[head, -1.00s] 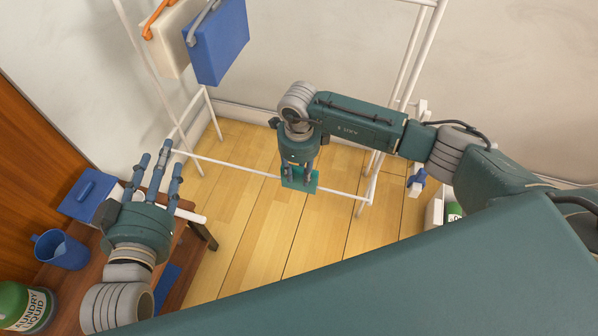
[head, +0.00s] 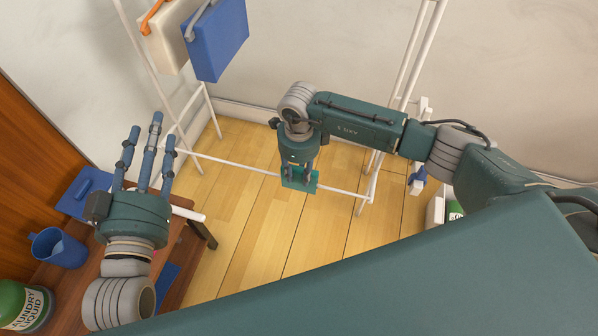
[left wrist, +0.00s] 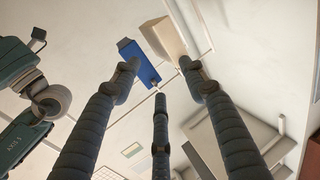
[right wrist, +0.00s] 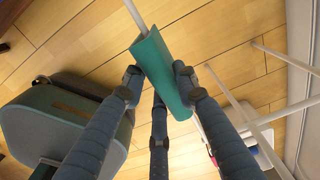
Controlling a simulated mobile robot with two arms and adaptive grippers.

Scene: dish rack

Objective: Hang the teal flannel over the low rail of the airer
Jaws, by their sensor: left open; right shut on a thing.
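The teal flannel (head: 299,187) is at the low white rail (head: 235,166) of the airer. In the right wrist view the flannel (right wrist: 160,65) is folded along the rail (right wrist: 134,14), which runs into its upper end; it looks draped over it. My right gripper (head: 300,174) points down from above, shut on the flannel; its fingers hide part of the cloth. My left gripper (head: 148,145) is open and empty, fingers up, to the left of the airer and far from the flannel. The left wrist view shows its spread fingers (left wrist: 160,80).
A blue bag (head: 218,42) and a cream bag (head: 165,40) hang high on the airer's left side. Open floor (head: 255,235) lies below the rail.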

